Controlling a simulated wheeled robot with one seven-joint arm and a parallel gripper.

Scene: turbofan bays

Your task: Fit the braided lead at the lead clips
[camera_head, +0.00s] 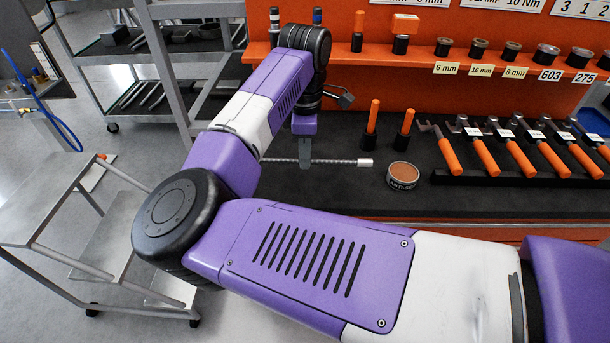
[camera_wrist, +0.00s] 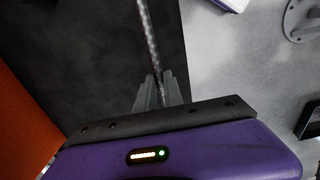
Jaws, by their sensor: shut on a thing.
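The braided lead (camera_head: 335,161) is a thin light-grey rod-like length with a pale metal end fitting at its right end. My gripper (camera_head: 305,164) points down and is shut on the lead, left of that fitting, at the bench's left part. The head view does not show clearly whether the lead touches the bench. In the wrist view the lead (camera_wrist: 149,35) runs from between the fingertips (camera_wrist: 159,75) up to the top edge, over the dark bench top and near its edge. I cannot make out the lead clips in either view.
The dark bench (camera_head: 345,185) holds a round tin (camera_head: 403,176), two upright orange-handled tools and a rack of orange-handled tools (camera_head: 490,160). An orange panel with a shelf (camera_head: 420,62) stands behind. A grey shelf cart (camera_head: 165,65) and a step stand (camera_head: 85,200) are at left.

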